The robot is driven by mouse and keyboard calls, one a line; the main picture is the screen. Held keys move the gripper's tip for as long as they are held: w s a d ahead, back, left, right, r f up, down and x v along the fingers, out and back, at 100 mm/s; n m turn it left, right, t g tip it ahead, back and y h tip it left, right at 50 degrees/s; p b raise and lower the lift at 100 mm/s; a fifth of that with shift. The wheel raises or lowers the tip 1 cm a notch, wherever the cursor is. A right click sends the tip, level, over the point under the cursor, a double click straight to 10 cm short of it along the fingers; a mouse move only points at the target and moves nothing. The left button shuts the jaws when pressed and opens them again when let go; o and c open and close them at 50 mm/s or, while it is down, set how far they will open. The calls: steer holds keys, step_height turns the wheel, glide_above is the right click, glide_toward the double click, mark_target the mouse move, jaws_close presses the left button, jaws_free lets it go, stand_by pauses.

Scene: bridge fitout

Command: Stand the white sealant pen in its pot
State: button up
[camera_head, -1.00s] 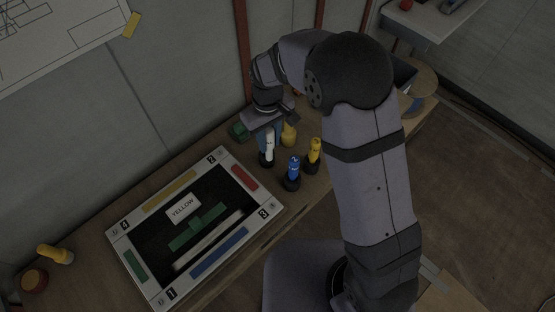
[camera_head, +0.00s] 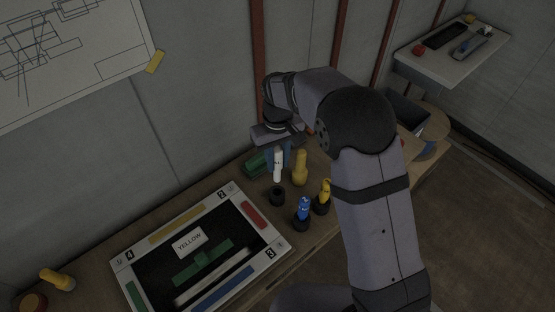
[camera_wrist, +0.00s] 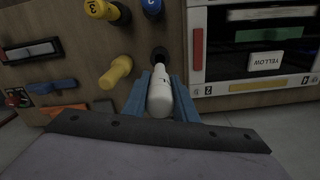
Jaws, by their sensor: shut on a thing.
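My gripper (camera_head: 278,157) is shut on the white sealant pen (camera_head: 278,168), between its blue fingers. The pen hangs roughly upright, tip down, above a small dark pot (camera_head: 277,196) whose open top shows. In the wrist view the pen (camera_wrist: 160,97) lies between the fingers, its far end close to the dark pot (camera_wrist: 159,54). Whether the tip is in line with the opening is hard to tell.
A blue pen (camera_head: 304,207) and a yellow pen (camera_head: 324,191) stand in dark pots to the right. A yellow bottle-shaped thing (camera_head: 300,168) and a green block (camera_head: 257,163) are close by. A framed board (camera_head: 125,263) with coloured bars lies left.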

mark_target(277, 170)
steer(key=shift+f+b, duration=1.9)
steer(key=shift+f, duration=1.3)
steer(key=shift+f+b, duration=1.4)
steer(key=shift+f, duration=1.2)
steer(key=o, duration=1.1)
steer(key=shift+r+b, duration=1.15)
steer(key=shift+r, duration=2.55)
